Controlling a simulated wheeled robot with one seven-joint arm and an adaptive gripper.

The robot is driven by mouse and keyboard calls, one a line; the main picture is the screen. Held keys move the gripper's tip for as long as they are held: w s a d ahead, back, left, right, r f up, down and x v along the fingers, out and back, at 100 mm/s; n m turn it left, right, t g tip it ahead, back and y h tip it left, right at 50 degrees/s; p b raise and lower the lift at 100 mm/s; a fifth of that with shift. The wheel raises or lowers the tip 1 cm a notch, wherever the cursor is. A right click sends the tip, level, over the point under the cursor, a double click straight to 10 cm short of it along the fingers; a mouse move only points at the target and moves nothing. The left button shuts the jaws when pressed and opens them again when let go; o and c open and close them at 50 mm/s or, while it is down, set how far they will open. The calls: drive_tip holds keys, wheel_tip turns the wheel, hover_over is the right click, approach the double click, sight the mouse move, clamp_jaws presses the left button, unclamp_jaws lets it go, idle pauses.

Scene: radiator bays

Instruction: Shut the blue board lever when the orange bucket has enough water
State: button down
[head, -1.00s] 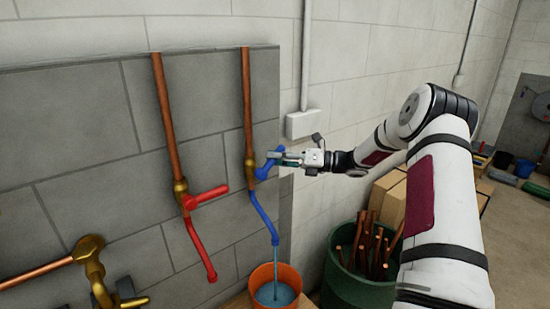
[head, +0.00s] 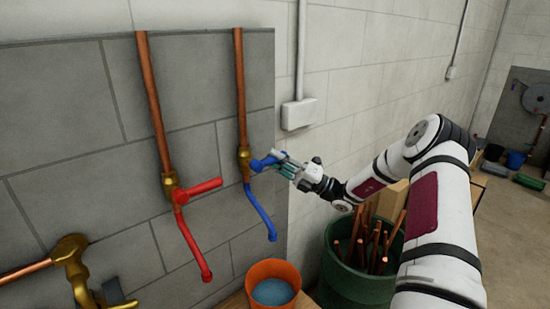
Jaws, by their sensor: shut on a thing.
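The blue board lever (head: 261,163) sticks out to the right from the brass valve on a copper pipe. My gripper (head: 280,161) is shut on the outer end of the blue lever, which its fingers partly hide. The blue spout (head: 260,213) curves down from this valve, and no water stream shows below its mouth. The orange bucket (head: 273,268) stands below the spout, with blue water (head: 273,292) in it. The bucket's lower part is cut off by the picture's edge.
A red lever (head: 200,188) and red spout (head: 190,245) are to the left. A brass tap (head: 70,255) is at lower left. A green barrel of copper pipes (head: 340,270) stands below my arm. A white box (head: 299,114) is on the wall.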

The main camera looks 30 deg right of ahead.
drive_tip(key=shift+f+m, duration=0.15)
drive_tip(key=shift+m, duration=0.15)
drive_tip(key=c, duration=1.4)
unclamp_jaws()
drive_tip(key=shift+c, duration=0.2)
drive_tip(key=v, duration=1.2)
drive_tip(key=shift+a, duration=0.1)
